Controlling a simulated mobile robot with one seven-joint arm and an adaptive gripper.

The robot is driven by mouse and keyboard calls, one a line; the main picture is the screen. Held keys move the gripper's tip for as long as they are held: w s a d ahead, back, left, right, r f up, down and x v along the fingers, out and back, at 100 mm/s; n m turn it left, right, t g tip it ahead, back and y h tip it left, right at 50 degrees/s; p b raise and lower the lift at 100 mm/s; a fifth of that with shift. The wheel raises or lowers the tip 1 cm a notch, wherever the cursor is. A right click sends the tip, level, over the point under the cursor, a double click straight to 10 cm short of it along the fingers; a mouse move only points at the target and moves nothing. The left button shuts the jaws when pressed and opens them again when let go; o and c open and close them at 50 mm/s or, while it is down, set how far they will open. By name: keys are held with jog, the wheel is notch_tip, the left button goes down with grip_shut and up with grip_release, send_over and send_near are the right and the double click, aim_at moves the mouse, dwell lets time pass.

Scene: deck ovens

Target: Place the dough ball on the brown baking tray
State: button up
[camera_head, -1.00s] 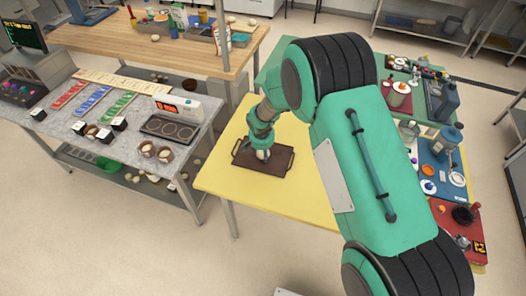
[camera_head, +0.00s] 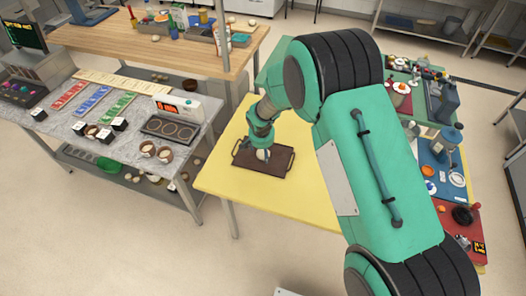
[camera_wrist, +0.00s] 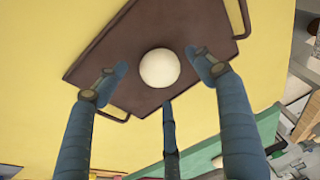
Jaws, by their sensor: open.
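The dough ball (camera_wrist: 159,68) is round and cream-white. In the wrist view it lies over the brown baking tray (camera_wrist: 190,25), near its middle, between my spread fingers. My gripper (camera_wrist: 160,80) is open, with a clear gap between each finger and the ball. In the head view the brown tray (camera_head: 276,171) lies on the yellow table, and my gripper (camera_head: 262,150) points down over its left part. The ball (camera_head: 262,155) shows only as a small pale spot under the gripper. Whether it touches the tray is hard to tell.
The yellow table (camera_head: 235,182) is clear around the tray. A grey counter (camera_head: 95,118) with coloured strips, bowls and a scale stands at the left. A wooden table (camera_head: 180,45) is behind. Red and blue mats with bottles and dishes lie at the right.

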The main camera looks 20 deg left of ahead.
jog(key=v, duration=1)
jog(key=shift+r+p, duration=0.25)
jog(key=shift+p, duration=0.1)
dwell(0.4)
jog(key=s+d+r+t, duration=0.1)
jog(key=s+d+r, duration=0.3)
jog(key=d+r, duration=1)
jog(key=s+d+r, duration=0.3)
jog(key=d+r, duration=1.1)
jog(key=s+d+r, duration=0.2)
jog(key=s+d, duration=0.3)
jog(key=s, duration=0.3)
jog(key=s+d+r+t, duration=0.1)
jog(key=s+d+r, duration=0.2)
jog(key=s+d, duration=0.3)
jog(key=s+d+r+m, duration=0.1)
jog(key=s+d, duration=0.5)
jog(key=s, duration=0.6)
jog(key=shift+r+t+h, duration=0.3)
jog(key=shift+r, duration=0.6)
